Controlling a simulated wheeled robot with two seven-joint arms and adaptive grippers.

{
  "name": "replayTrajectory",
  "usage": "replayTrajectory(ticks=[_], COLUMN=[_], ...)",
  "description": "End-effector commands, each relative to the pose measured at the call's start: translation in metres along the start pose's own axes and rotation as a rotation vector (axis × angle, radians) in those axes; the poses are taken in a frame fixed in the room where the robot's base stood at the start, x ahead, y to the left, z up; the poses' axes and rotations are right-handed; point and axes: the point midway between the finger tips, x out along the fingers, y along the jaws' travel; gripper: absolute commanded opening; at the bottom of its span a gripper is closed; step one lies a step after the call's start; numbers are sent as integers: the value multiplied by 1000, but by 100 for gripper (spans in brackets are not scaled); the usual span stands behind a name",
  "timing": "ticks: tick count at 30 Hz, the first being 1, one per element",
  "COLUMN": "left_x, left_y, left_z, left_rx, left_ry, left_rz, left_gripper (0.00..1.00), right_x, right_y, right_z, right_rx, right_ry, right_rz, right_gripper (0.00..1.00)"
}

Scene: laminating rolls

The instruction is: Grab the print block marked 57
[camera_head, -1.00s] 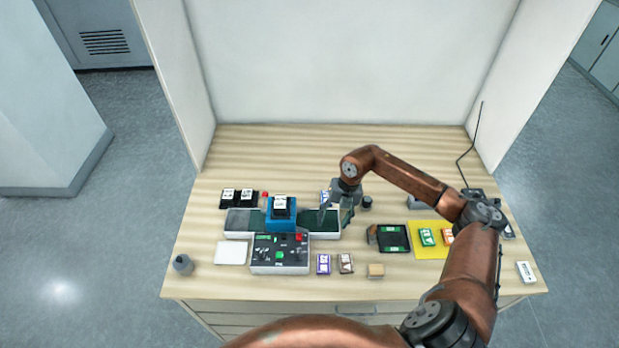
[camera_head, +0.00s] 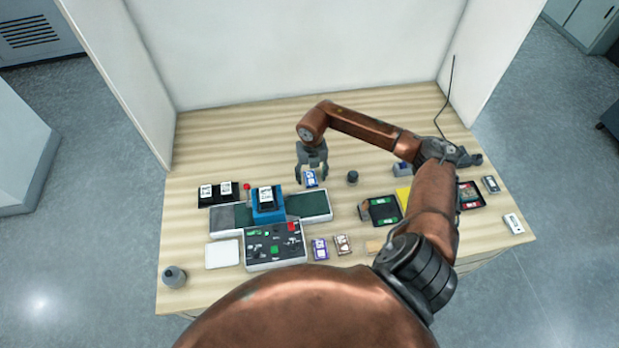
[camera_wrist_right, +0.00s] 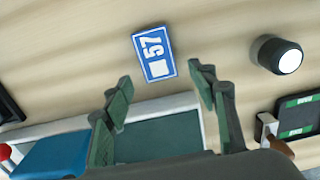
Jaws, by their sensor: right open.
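The print block marked 57 (camera_wrist_right: 154,54) is a blue block with a white "57" label. It lies flat on the table in the right wrist view, just beyond the fingertips and roughly between their lines. In the head view the blue block (camera_head: 310,179) shows between the fingers of my right gripper (camera_head: 311,176). My right gripper also shows in the right wrist view (camera_wrist_right: 160,82), open with green pads apart and nothing between them. I cannot tell its height above the table. My left gripper is not in view.
A machine with a green belt (camera_head: 313,206) and blue press (camera_head: 266,204) stands close in front of the block. A dark round knob-like object (camera_head: 352,177) stands to its right. A green-and-black tray (camera_head: 382,211) lies further right. Bare table lies behind the block.

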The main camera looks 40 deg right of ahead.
Motion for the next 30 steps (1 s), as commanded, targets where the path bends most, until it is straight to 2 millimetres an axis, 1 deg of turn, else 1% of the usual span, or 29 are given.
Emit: replayTrajectory(ticks=[1,3,5,12,21,30], left_x=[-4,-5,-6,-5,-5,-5], left_y=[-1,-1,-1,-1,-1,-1], left_z=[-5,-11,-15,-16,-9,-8], left_rx=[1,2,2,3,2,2], left_ry=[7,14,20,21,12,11], left_rz=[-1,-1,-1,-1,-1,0], left_gripper=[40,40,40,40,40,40], right_x=[7,18,23,26,26,26], right_y=[0,0,1,1,1,2], right_z=[0,0,0,1,1,1], right_rx=[1,0,0,-2,-2,-2], right_ry=[5,3,3,0,1,1], right_rz=[1,1,1,0,1,1], right_gripper=[53,53,53,52,32,11])
